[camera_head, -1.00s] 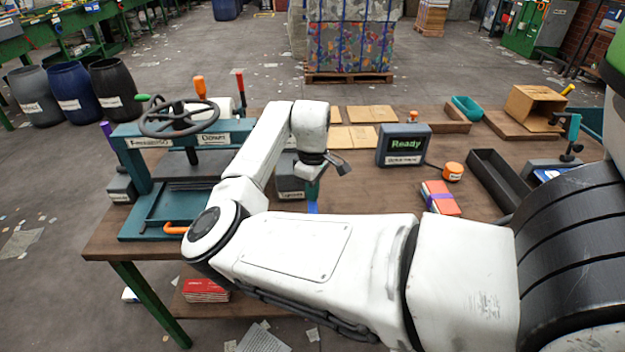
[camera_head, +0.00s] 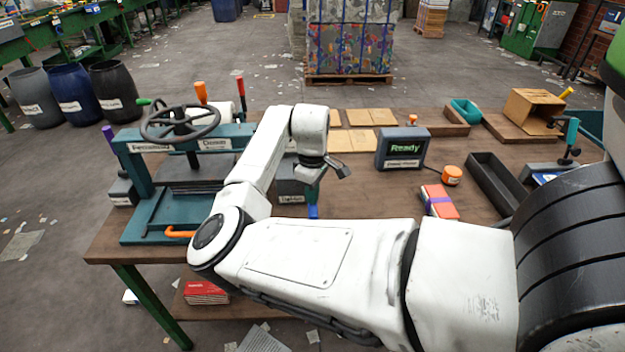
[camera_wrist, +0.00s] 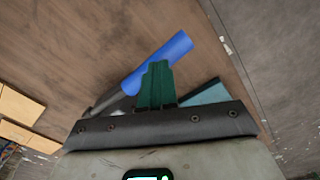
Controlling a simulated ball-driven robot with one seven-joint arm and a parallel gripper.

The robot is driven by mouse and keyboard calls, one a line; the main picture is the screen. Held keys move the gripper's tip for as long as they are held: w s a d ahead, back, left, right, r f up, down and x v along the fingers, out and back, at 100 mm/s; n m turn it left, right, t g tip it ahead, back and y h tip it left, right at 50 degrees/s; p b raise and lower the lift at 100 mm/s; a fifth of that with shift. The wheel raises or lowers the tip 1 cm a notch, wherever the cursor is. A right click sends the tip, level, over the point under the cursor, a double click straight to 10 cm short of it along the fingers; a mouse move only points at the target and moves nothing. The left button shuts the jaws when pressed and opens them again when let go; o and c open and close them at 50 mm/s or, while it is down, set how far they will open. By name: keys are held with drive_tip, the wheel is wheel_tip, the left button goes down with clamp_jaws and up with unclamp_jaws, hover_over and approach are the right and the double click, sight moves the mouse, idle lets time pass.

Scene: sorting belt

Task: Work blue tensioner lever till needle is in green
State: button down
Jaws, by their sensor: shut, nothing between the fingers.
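The blue lever handle (camera_wrist: 158,62) lies slantwise in the wrist view, with a grey rod at its lower left end. My gripper (camera_wrist: 156,72) has its green fingers shut, with nothing between them; in the picture they overlap the handle's lower edge. I cannot tell whether they touch it. In the head view the blue handle (camera_head: 313,211) shows just below my gripper (camera_head: 314,194), in front of a dark grey labelled box (camera_head: 290,191). The box is partly behind my arm. The gauge needle and its green zone cannot be made out.
A teal press with a dark handwheel (camera_head: 180,121) stands at the left, with an orange hooked handle (camera_head: 180,234) low at its front. To the right are a display reading Ready (camera_head: 403,148), an orange button (camera_head: 452,174), a red-orange block (camera_head: 440,201) and a long dark tray (camera_head: 497,183).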

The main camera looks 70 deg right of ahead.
wheel_tip(320, 180, up, 12)
drive_tip(key=p, duration=0.9)
drive_tip(key=shift+r, duration=0.15)
idle(0.8)
